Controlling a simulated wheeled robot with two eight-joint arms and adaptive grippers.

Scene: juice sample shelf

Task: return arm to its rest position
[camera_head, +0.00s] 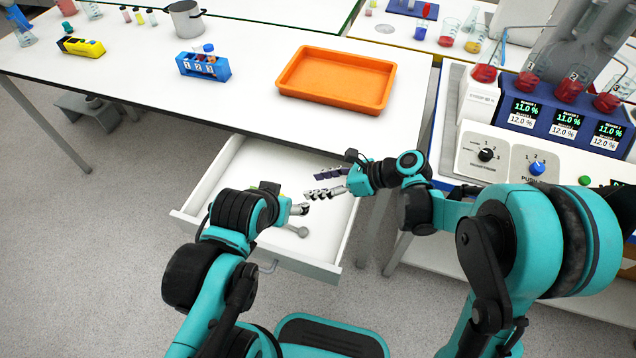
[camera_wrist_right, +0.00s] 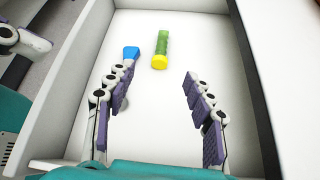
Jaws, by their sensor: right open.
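My right gripper (camera_head: 311,184) is open and empty above the pulled-out white drawer (camera_head: 325,240) in the head view. In the right wrist view its fingers (camera_wrist_right: 159,73) are spread wide, with nothing between them. My left gripper (camera_head: 298,209) is over the drawer, just left of the right one. Its fingers are small and partly hidden, so I cannot tell whether it is open. Part of it also shows at the upper left of the right wrist view (camera_wrist_right: 22,40).
A green tube with a yellow end (camera_wrist_right: 160,48) and a blue-ended item (camera_wrist_right: 131,53) lie in the drawer. A round grey piece (camera_head: 301,232) shows there too. Above are the white tabletop and orange tray (camera_head: 290,88). A dial-fronted device (camera_head: 468,160) stands at right.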

